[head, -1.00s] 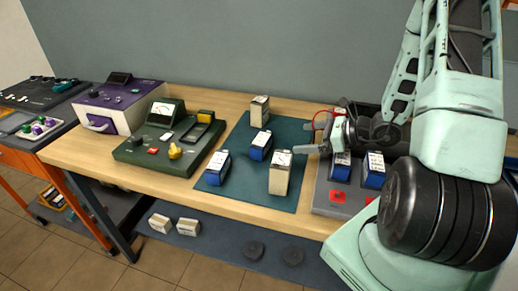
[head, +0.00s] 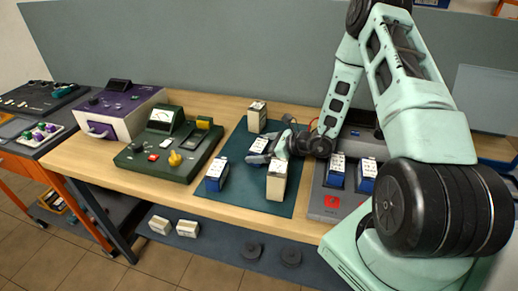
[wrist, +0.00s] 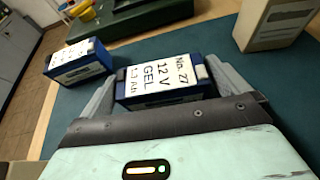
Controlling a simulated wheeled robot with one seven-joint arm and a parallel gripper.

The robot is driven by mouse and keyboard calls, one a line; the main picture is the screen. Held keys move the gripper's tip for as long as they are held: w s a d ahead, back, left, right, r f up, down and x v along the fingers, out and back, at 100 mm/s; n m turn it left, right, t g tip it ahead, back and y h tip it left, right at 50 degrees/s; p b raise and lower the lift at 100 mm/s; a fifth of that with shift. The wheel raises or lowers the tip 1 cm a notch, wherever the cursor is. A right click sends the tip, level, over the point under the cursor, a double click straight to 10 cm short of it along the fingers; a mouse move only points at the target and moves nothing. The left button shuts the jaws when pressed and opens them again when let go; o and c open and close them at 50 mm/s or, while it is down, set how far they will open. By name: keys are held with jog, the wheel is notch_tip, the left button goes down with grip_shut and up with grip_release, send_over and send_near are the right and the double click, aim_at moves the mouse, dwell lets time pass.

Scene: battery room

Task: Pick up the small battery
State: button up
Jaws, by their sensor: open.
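A small blue battery (wrist: 165,82) with a white label reading 12 V GEL lies between the fingers of my gripper (wrist: 162,72) in the wrist view. The fingers are open, one on each side of it; I cannot tell whether they touch it. In the head view my gripper (head: 262,150) is low over the green mat (head: 235,195) and hides much of that battery. Another blue battery (head: 217,174) stands on the mat to the left, and it also shows in the wrist view (wrist: 78,62).
A beige battery (head: 277,182) stands close in front of my gripper and another (head: 257,117) behind it. A green meter unit (head: 165,160) is left of the mat. A grey charger (head: 318,203) with two blue batteries is at the right.

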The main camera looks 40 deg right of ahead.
jog(key=shift+x, duration=1.25)
jog(key=shift+w, duration=0.1)
jog(key=c, duration=1.2)
jog(key=shift+r, duration=0.1)
